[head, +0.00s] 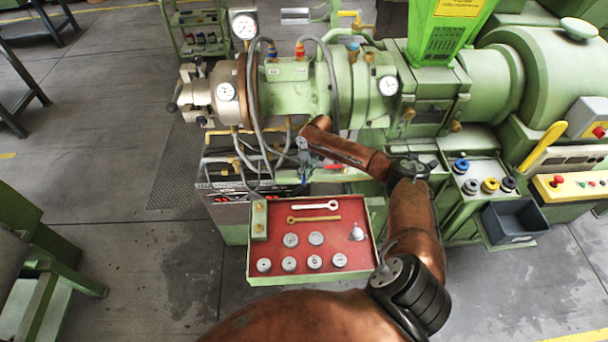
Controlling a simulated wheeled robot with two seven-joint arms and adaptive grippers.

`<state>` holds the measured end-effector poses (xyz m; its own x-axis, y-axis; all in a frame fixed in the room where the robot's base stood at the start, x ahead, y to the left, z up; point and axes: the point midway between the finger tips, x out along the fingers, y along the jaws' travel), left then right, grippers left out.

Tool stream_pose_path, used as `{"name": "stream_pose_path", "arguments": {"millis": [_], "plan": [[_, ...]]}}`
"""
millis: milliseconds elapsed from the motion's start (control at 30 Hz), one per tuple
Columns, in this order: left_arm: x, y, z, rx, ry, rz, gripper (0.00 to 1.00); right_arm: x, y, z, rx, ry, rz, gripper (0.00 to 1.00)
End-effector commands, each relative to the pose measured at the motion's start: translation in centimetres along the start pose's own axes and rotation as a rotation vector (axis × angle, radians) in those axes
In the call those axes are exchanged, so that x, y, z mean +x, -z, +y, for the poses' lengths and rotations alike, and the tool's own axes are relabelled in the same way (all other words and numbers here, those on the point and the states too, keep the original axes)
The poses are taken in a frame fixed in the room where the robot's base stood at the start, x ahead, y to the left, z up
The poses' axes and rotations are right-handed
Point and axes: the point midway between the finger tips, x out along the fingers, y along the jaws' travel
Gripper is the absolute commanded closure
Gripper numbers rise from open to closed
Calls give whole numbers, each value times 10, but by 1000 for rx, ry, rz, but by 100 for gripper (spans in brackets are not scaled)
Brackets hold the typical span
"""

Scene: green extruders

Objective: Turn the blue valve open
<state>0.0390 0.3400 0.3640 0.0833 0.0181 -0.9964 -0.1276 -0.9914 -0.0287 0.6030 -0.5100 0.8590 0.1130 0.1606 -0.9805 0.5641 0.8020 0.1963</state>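My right arm, copper coloured, reaches up from the bottom and bends left in the head view. Its gripper (304,172) points down at the front of the green extruder (290,92), just behind the red tray. A small blue part (305,182) shows right at the fingertips; it may be the blue valve's handle, mostly hidden by the gripper. I cannot tell whether the fingers touch it or how far they are closed. A red handle (334,166) sits just right of the gripper, partly under my forearm. My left gripper is not in view.
A red tray (350,262) with gauges and two wrenches stands in front of the gripper. Hoses and pipes (262,150) crowd its left side. A dark bin (514,220) and round knobs (490,185) are at the right.

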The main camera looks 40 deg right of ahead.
Motion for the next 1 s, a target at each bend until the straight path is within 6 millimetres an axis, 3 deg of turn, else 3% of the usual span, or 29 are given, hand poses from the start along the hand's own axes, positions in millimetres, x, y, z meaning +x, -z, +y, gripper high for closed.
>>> {"name": "stream_pose_path", "arguments": {"millis": [233,567,733,1000], "plan": [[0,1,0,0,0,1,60,0,0,0,1,1,0,70],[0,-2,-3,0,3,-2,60,-4,-1,0,2,1,-1,70],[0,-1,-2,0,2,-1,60,-28,-1,0,1,1,-3,70],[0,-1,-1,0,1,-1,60,-84,-1,-1,2,2,-2,70]]}}
